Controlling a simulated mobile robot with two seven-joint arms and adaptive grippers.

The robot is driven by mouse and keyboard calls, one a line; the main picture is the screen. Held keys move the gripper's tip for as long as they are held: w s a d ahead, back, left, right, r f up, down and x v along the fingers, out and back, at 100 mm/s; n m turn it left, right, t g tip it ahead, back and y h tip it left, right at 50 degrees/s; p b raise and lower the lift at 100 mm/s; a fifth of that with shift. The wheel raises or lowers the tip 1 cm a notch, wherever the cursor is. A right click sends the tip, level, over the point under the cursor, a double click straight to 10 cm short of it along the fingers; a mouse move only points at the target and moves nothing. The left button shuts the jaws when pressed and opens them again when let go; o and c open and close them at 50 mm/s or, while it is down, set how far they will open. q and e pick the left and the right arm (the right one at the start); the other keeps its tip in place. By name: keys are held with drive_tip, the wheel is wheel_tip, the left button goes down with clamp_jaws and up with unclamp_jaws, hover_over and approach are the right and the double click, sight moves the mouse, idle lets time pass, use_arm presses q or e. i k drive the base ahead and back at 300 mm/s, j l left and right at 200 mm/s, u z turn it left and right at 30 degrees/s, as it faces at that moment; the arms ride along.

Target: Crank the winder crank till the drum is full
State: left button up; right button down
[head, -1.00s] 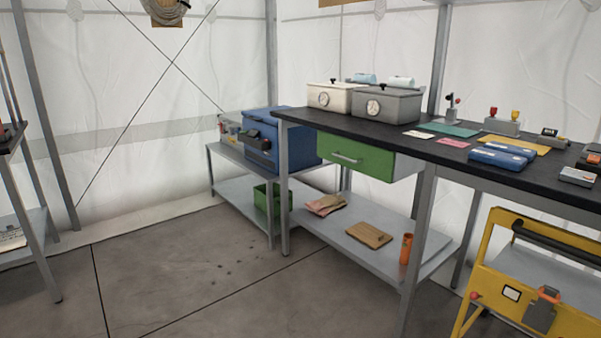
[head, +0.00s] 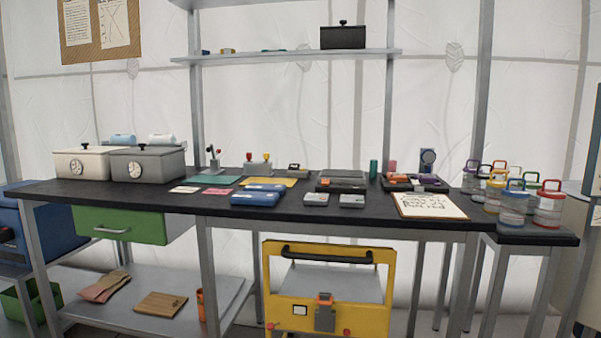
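I cannot make out a winder crank or a drum in the head view. A yellow frame (head: 375,300) with a black handlebar (head: 326,253) stands under the black-topped workbench (head: 100,197). A grey part with an orange piece (head: 325,312) is on its front panel. Neither of my grippers is in view.
The bench carries a white box (head: 82,165), a grey box (head: 148,164), blue cases (head: 256,197), a clipboard (head: 429,206) and several coloured-handled cans (head: 513,207) at the right. A green drawer (head: 122,227) hangs below. A shelf (head: 280,57) is above.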

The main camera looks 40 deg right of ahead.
sight(429, 157)
drive_tip(key=z, duration=2.05)
